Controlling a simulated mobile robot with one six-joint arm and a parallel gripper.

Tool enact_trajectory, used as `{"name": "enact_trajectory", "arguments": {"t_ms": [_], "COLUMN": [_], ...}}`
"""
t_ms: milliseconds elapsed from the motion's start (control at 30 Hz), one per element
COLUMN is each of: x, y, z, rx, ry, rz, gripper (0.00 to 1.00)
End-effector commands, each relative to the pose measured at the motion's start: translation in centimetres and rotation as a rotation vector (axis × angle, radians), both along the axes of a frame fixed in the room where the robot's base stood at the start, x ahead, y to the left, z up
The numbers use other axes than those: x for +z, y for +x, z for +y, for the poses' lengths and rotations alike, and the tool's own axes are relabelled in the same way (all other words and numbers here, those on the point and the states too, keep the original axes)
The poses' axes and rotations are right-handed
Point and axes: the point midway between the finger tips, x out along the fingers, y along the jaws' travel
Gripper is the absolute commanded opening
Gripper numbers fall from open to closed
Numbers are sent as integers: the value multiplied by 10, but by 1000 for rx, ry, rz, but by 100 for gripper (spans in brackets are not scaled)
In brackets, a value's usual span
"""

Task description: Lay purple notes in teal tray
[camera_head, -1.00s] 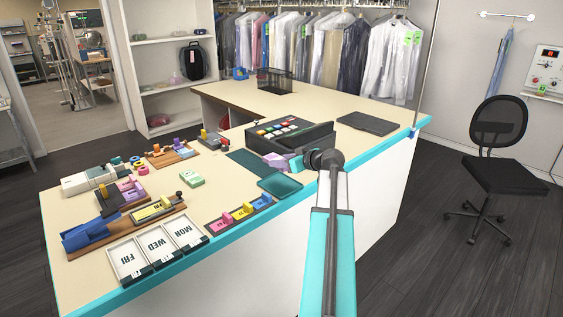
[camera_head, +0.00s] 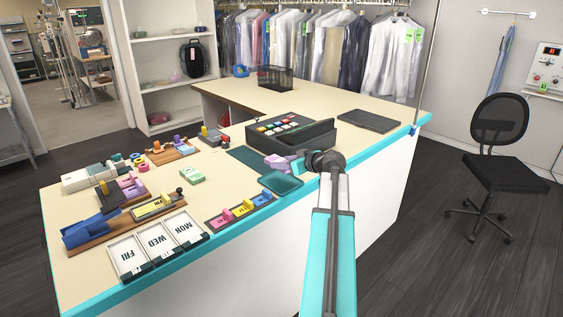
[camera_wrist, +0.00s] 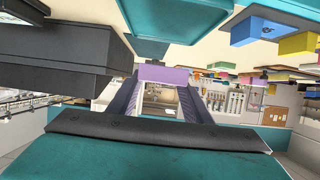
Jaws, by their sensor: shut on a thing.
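My gripper (camera_head: 284,163) is shut on the purple notes (camera_head: 275,161), beside the cash register. In the wrist view, the notes (camera_wrist: 165,74) show as a lavender block between my two fingers. The teal tray (camera_head: 281,183) lies near the counter's front edge, just nearer the viewer than my gripper. It also shows at the top of the wrist view (camera_wrist: 170,22). The notes appear apart from the tray, beyond its far edge. Their exact height above the counter is hard to tell.
A dark register (camera_head: 318,138) stands close behind my gripper. A dark green mat (camera_head: 246,158) lies to its left. A coloured note holder (camera_head: 240,212), weekday trays (camera_head: 158,247) and a green note pad (camera_head: 192,177) fill the left counter. A black folder (camera_head: 368,121) lies at right.

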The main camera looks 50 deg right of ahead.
Motion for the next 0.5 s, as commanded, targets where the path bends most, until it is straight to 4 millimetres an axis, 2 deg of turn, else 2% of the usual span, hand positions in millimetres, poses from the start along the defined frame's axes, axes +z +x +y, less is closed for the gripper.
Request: {"name": "enact_trajectory", "arguments": {"t_ms": [500], "x": [-35], "y": [-1], "z": [0], "rx": [-2], "ry": [0], "rz": [1], "gripper": [23]}}
